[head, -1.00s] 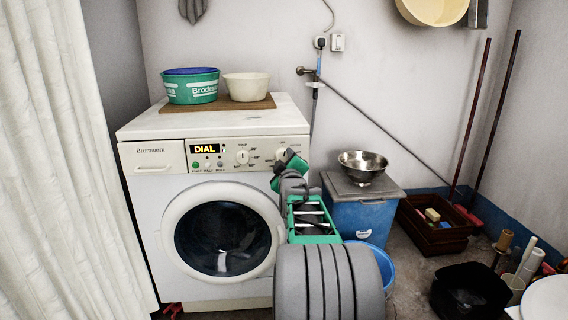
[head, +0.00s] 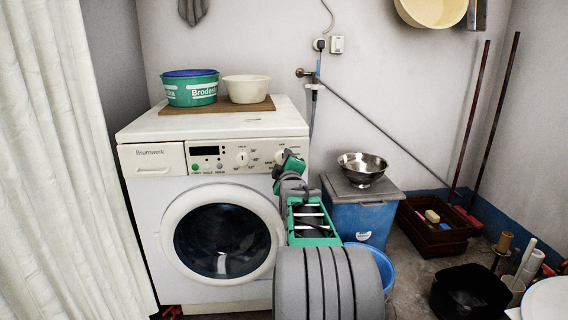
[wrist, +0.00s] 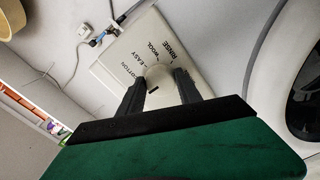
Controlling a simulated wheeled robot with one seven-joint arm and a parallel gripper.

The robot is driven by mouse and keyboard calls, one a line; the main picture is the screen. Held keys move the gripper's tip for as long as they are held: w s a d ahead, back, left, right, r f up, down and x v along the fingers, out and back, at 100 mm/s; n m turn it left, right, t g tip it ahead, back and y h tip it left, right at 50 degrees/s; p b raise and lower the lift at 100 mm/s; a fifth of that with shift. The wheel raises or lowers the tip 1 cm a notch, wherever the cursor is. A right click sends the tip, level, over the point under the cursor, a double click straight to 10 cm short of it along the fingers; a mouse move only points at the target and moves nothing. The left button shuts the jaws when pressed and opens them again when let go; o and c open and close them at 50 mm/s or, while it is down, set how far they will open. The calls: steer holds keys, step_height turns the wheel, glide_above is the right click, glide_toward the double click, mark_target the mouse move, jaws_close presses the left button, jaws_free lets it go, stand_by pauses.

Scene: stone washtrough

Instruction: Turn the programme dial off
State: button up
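The programme dial (wrist: 159,76) is a pale round knob on the washing machine's panel. In the wrist view the words cotton, easy, wool and rinse stand around it. My gripper (wrist: 160,80) has one dark finger on each side of the dial, and both seem to touch it. A small dark mark shows on the dial's near side; I cannot tell which label it points to. In the head view my gripper (head: 284,163) hides part of the dial at the panel's right end. The washing machine (head: 152,215) has a dark, blank display (head: 205,150).
A second knob (head: 242,158) sits left of the dial. A green basin (head: 190,90) and a cream bowl (head: 247,88) stand on a board on top. A blue box with a steel bowl (head: 362,168) stands to the right. A curtain (head: 60,160) hangs at left.

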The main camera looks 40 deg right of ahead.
steer(key=o, duration=0.5)
steer(key=shift+c, duration=0.2)
steer(key=p+v, duration=0.2)
steer(key=v, duration=0.5)
steer(key=shift+s+a, duration=0.25)
steer(key=a+r+m+g+y+p, duration=0.15)
steer(key=a+r+p, duration=0.25)
steer(key=a+p, duration=0.4)
steer(key=s+a+r+g+y+p, duration=0.1)
steer(key=a+r+g+y+p, duration=0.2)
steer(key=a+p, duration=0.4)
steer(key=a+r+m+y+p, duration=0.1)
steer(key=a+r+y+p, duration=0.2)
steer(key=a+r+p, duration=0.35)
steer(key=s+a+r+m+g+y+p, duration=0.1)
steer(key=s+a+r+g+p, duration=0.2)
steer(key=s+a+p, duration=0.5)
steer(key=s+a+r+m+g+y+p, duration=0.1)
steer(key=s+a+r+g+p, duration=0.3)
steer(key=s+a+p, duration=0.4)
steer(key=s+m+p, duration=0.1)
steer(key=s+p, duration=0.2)
steer(key=shift+a+r+p, duration=0.25)
steer(key=shift+r+p, duration=0.05)
steer(key=shift+r, duration=0.1)
